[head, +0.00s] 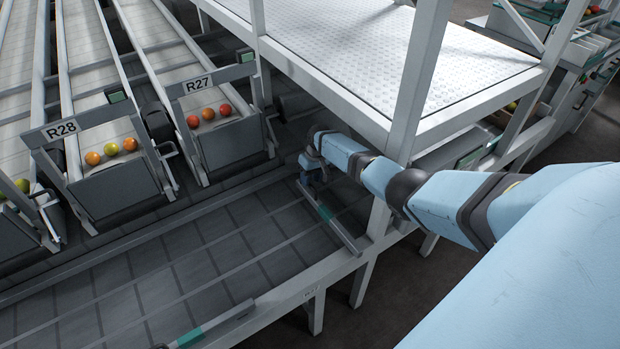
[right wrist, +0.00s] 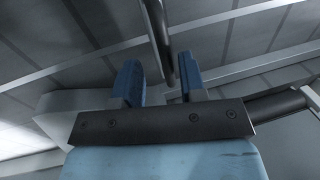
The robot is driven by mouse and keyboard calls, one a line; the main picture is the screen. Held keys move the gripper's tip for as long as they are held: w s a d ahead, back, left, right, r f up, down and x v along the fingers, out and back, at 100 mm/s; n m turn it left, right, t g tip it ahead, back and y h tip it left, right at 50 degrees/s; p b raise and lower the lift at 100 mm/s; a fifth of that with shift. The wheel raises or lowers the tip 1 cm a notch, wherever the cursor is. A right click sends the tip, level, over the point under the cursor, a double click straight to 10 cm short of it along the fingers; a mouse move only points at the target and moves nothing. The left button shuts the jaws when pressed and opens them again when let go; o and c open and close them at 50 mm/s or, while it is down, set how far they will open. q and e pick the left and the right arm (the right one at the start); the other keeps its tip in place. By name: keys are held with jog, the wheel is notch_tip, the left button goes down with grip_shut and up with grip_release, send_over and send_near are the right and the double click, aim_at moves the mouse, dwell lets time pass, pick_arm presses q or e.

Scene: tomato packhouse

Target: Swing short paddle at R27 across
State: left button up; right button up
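A short grey paddle (head: 343,234) with a green patch stands over the dark slatted belt, to the right of the R27 chute (head: 233,143). It slants from the belt's near rail to my right gripper. My right gripper (head: 313,178) is at the paddle's far end, pointing down. In the right wrist view, the blue fingers (right wrist: 158,82) are apart, with a slim grey bar (right wrist: 157,35) between them, nearer the right finger. I cannot tell whether either finger touches it. My left gripper is out of view.
Another paddle with a green patch (head: 215,326) lies along the near rail (head: 285,300). A white frame post (head: 418,75) and raised deck (head: 350,45) stand close beside my right arm.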

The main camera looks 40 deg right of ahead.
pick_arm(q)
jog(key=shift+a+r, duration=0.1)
pick_arm(e)
jog(key=shift+a+r, duration=0.1)
jog(key=shift+r+p, duration=0.6)
jog(key=shift+p, duration=0.05)
pick_arm(q)
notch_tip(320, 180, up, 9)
jog(key=p, duration=0.9)
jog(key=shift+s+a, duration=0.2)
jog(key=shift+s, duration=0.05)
pick_arm(e)
notch_tip(320, 180, up, 10)
jog(key=d, duration=0.2)
jog(key=shift+s+d+r, duration=0.15)
jog(key=shift+d, duration=0.1)
